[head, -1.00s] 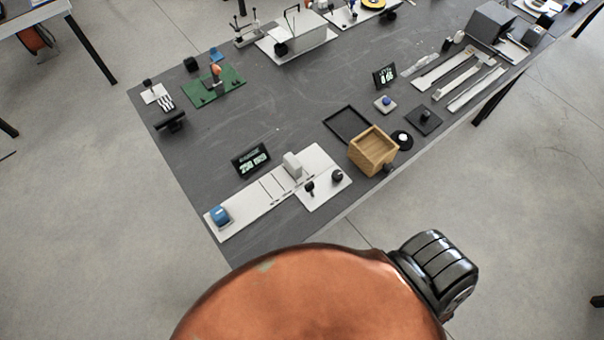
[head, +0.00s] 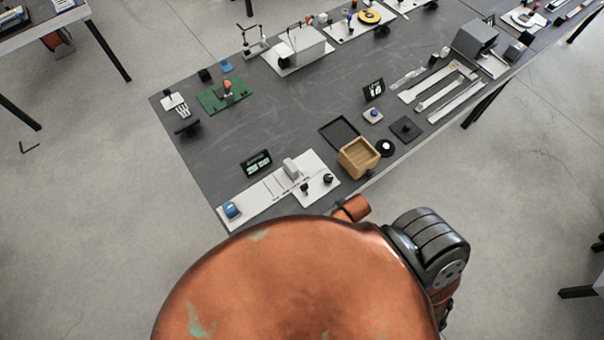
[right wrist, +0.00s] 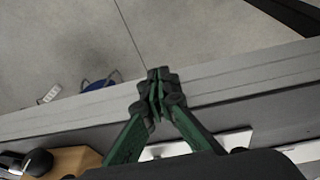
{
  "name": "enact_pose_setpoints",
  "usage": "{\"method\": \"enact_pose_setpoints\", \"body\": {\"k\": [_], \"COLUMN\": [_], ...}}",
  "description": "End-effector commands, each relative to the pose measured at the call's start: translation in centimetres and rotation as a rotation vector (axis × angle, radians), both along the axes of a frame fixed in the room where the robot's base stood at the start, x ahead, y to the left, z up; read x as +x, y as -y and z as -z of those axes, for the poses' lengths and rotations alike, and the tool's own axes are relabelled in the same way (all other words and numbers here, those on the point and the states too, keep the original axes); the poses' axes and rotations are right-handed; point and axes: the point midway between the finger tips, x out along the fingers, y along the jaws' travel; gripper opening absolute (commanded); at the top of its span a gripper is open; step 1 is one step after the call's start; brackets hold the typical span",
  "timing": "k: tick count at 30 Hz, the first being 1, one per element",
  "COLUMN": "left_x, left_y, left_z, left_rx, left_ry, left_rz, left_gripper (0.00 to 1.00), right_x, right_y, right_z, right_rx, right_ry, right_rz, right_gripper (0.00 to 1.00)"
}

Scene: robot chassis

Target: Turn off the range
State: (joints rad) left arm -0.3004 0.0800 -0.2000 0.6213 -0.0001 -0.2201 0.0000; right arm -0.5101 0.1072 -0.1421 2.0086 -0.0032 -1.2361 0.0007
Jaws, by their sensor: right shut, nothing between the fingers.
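No object is clearly recognisable as the range. A white panel (head: 258,198) lies at the near table edge in the head view, with a grey block (head: 291,167), a blue block (head: 232,210) and two dark knob-like parts, one at its right end (head: 327,179). A dark digital display (head: 257,162) stands behind it; its text is too small to read. My right gripper (right wrist: 157,92) has green fingers, shut and empty, over the table's edge strip in the right wrist view. It is hidden in the head view. My left gripper is not in view.
A wooden box (head: 358,157) and a black tray (head: 339,133) sit right of the panel; the box also shows in the right wrist view (right wrist: 75,160). A green board (head: 224,95) and a grey box (head: 475,40) stand farther off.

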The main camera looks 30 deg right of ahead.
Motion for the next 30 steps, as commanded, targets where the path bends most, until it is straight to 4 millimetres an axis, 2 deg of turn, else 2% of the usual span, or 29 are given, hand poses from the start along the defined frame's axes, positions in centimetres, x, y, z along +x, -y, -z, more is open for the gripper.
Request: {"method": "enact_pose_setpoints", "body": {"k": [1,7,9,17,24,27,30], "left_x": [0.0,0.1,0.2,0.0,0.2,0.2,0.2], "left_y": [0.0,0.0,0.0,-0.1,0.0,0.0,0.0], "left_z": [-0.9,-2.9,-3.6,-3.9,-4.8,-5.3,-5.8], "left_rx": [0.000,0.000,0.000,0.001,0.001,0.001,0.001], "left_ry": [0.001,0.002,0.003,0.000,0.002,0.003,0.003], "left_rz": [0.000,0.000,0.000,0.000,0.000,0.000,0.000], "left_gripper": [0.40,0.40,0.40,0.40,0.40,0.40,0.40], "right_x": [0.1,0.4,2.1,8.1,12.8,14.6,15.9], "right_y": [0.1,0.1,-1.2,-7.1,-12.0,-13.0,-12.4], "right_z": [-2.3,-8.9,-11.1,-11.9,-13.9,-15.1,-16.4], "right_rx": [-0.001,-0.002,0.024,0.145,0.217,0.212,0.177], "right_ry": [0.009,0.031,0.047,0.045,-0.027,-0.099,-0.184], "right_rz": [0.002,0.006,-0.016,-0.096,-0.177,-0.199,-0.184], "right_gripper": [0.00,0.00,0.00,0.00,0.00,0.00,0.00]}}
